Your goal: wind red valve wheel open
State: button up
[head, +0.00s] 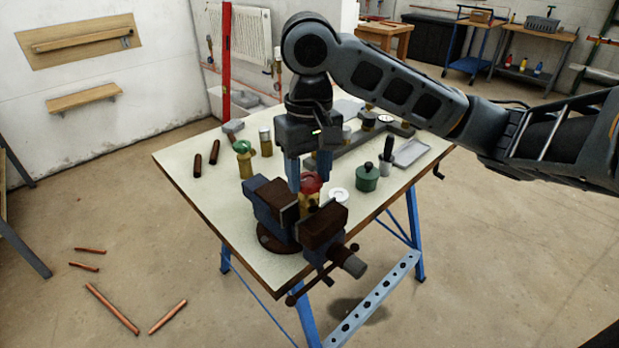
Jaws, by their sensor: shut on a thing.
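The red valve wheel (311,182) sits on top of a brass valve body (309,203). The brass body is held between the jaws of a dark bench vise (273,205) at the front of the workbench (205,207). My gripper (309,180) points straight down over the wheel, with its blue fingers on either side of it. It is shut on the red wheel. The fingers and the vise hide part of the wheel and the lower valve body.
A green-topped brass valve (243,158) and a brass cylinder (266,142) stand left of my gripper. A green lidded pot (367,177) and a white disc (338,195) are close on the right. Copper pipes (112,308) lie on the floor at left.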

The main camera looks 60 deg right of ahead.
jog(key=n, duration=0.4)
jog(key=shift+f+b, duration=0.1)
jog(key=shift+b, duration=0.3)
jog(key=n+b, duration=0.1)
jog(key=n, duration=0.3)
jog(key=n+b, duration=0.2)
jog(key=n, duration=0.4)
jog(key=shift+f, duration=0.1)
jog(key=n+b, duration=0.2)
jog(key=n, duration=0.4)
jog(key=shift+n, duration=0.4)
jog(key=n+b, duration=0.1)
jog(key=n, duration=0.4)
jog(key=shift+b, duration=0.35)
jog(key=shift+n, duration=1.2)
jog(key=o, duration=1.1)
jog(key=shift+r, duration=0.2)
